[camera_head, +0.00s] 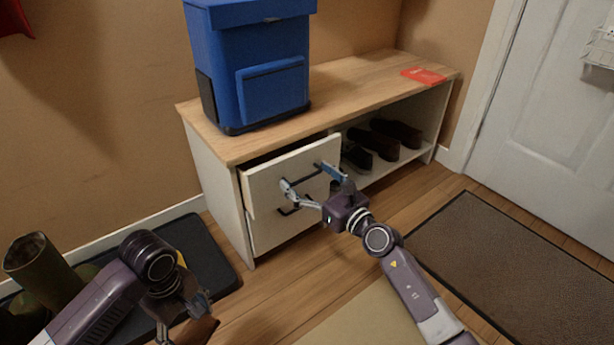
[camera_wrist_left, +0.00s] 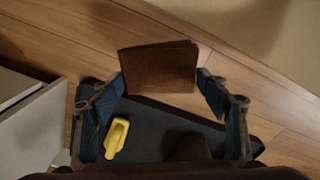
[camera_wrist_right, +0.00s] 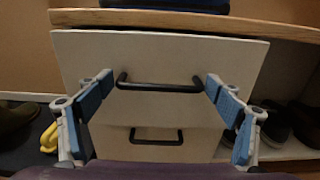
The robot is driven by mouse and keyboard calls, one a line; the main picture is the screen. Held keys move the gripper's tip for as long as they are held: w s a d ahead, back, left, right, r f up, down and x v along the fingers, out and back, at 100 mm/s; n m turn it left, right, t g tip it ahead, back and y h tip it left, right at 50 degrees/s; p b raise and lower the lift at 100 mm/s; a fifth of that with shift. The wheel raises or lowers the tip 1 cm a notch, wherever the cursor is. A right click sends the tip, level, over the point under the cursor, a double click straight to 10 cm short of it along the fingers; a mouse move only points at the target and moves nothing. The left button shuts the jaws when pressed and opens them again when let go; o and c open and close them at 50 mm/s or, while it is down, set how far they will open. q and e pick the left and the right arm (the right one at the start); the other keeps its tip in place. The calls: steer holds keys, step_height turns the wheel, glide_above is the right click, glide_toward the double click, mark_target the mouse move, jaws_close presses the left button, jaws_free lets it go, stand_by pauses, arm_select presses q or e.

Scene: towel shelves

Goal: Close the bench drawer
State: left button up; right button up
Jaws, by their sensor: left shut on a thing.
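The white bench (camera_head: 247,148) has two drawers on its left side. The upper drawer (camera_head: 262,190) stands partly open, its front forward of the bench with a dark gap above it. The lower drawer (camera_head: 275,230) looks closed. My right gripper (camera_head: 305,176) is open and empty at the upper drawer's front; in the right wrist view its fingers sit at either end of the black handle (camera_wrist_right: 160,87). Whether they touch it I cannot tell. My left gripper (camera_head: 186,315) is shut on a flat brown item (camera_wrist_left: 160,68), low at the front left, away from the bench.
A blue bin (camera_head: 270,85) and a red item (camera_head: 424,76) sit on the bench top. Dark shoes (camera_head: 385,140) fill the open shelf at right. Boots (camera_head: 40,265) stand on a black tray (camera_head: 205,255) at left. A dark mat (camera_head: 510,250) lies at right.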

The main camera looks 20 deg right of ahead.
mark_target(299, 171)
steer(key=c, duration=1.2)
steer(key=x, duration=0.4)
steer(key=shift+r, duration=0.1)
steer(key=shift+d, duration=0.1)
steer(key=o, duration=1.7)
steer(key=shift+w+a, duration=0.1)
steer(key=shift+a, duration=0.1)
steer(key=v, duration=1.2)
